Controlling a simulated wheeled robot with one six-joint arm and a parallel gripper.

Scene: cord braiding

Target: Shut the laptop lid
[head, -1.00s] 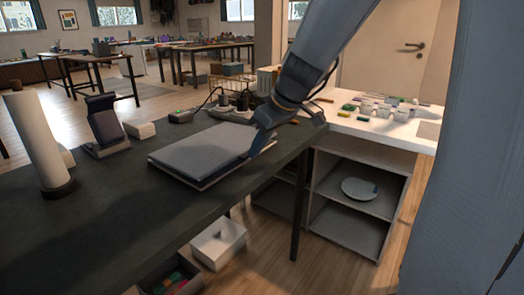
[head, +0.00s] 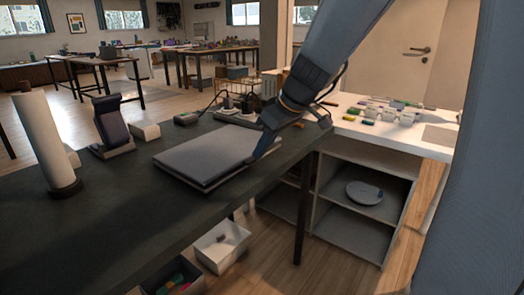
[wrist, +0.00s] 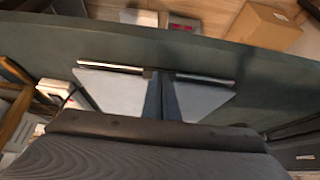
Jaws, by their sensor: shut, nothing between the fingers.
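The laptop (head: 203,155) is a flat grey slab on the dark table. Its lid lies down over the base, with a thin dark line between them along the front edge; I cannot tell whether any small gap remains. My gripper (head: 254,155) is shut and empty, its fingertips at the laptop's right edge, seemingly touching or just above the lid. In the wrist view, the closed fingers (wrist: 160,98) cover the middle of the laptop (wrist: 112,90), whose grey surface and pale edge show on both sides.
The dark table (head: 120,215) has free room in front of the laptop. A phone-like device on a stand (head: 110,125), a white roll on a holder (head: 45,140) and a small pale box (head: 145,132) stand left. A white counter (head: 400,125) adjoins at right.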

